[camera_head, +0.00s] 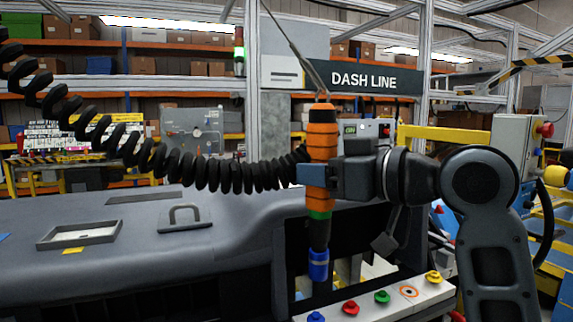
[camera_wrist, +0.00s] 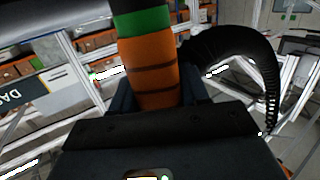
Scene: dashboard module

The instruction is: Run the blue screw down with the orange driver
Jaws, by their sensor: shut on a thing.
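My gripper (camera_head: 313,174) is shut on the orange driver (camera_head: 321,135), which hangs upright with a green band and a blue lower end. In the wrist view the driver (camera_wrist: 153,75) stands between the fingers (camera_wrist: 155,98), with its green band towards the top. The blue screw (camera_head: 316,317) is at the bottom edge of the head view, partly cut off, on the white strip (camera_head: 385,309). The driver's blue end is above the blue screw in the picture, with a visible gap. How well they line up in depth I cannot tell.
Red (camera_head: 350,308), green (camera_head: 382,297) and yellow (camera_head: 433,278) screws sit along the strip, near an orange ring mark (camera_head: 408,291). A black coiled hose (camera_head: 225,173) runs left from the driver. The grey dashboard (camera_head: 150,245) fills the lower left.

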